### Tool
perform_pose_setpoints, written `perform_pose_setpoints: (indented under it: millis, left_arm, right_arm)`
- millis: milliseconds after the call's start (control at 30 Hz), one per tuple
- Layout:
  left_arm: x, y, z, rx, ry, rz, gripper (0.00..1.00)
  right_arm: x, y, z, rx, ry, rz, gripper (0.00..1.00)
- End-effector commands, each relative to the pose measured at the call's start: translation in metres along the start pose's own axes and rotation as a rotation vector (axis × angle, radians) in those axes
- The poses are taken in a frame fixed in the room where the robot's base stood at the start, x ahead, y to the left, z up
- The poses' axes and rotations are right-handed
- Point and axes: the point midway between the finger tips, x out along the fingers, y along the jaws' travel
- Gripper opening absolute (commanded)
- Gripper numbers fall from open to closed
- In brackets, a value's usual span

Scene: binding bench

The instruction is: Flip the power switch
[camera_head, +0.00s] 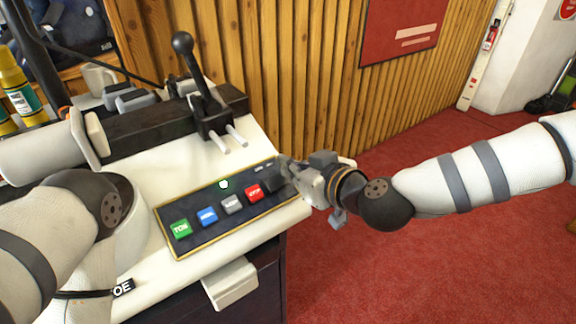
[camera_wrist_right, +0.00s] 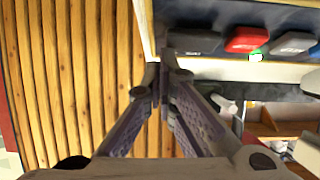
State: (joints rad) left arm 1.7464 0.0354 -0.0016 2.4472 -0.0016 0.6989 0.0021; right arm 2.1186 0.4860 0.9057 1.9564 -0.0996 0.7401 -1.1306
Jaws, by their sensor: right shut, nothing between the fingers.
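A dark control panel (camera_head: 215,222) with a gold edge lies on the white bench top. It bears a row of buttons: green (camera_head: 181,229), blue (camera_head: 207,216), grey (camera_head: 232,204) and red (camera_head: 254,192). A dark switch at the panel's right end shows in the right wrist view (camera_wrist_right: 190,42), beside the red button; I cannot tell its position. My right gripper (camera_head: 284,178) is at this right end and partly covers it. Its fingers (camera_wrist_right: 162,84) are shut and empty, close to the dark switch; contact is unclear. My left gripper is not in view.
A black-handled lever device (camera_head: 196,80) stands behind the panel. Yellow bottles (camera_head: 14,85) and a mug (camera_head: 99,77) stand at the back left. A slatted wooden wall (camera_head: 300,80) rises behind. Red carpet (camera_head: 400,270) lies open at the right.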

Motion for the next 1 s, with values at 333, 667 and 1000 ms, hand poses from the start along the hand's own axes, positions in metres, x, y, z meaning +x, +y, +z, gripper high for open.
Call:
perform_pose_setpoints:
  millis: [333,667,1000]
  left_arm:
    - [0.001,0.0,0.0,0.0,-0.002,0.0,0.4]
    - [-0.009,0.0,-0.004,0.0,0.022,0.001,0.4]
    - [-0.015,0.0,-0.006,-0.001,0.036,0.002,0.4]
  right_arm:
    - [-0.001,0.0,0.003,0.023,-0.004,-0.019,0.0]
    - [-0.005,-0.013,-0.003,0.021,-0.001,-0.018,0.0]
    - [-0.008,-0.013,-0.009,0.019,0.001,-0.016,0.0]
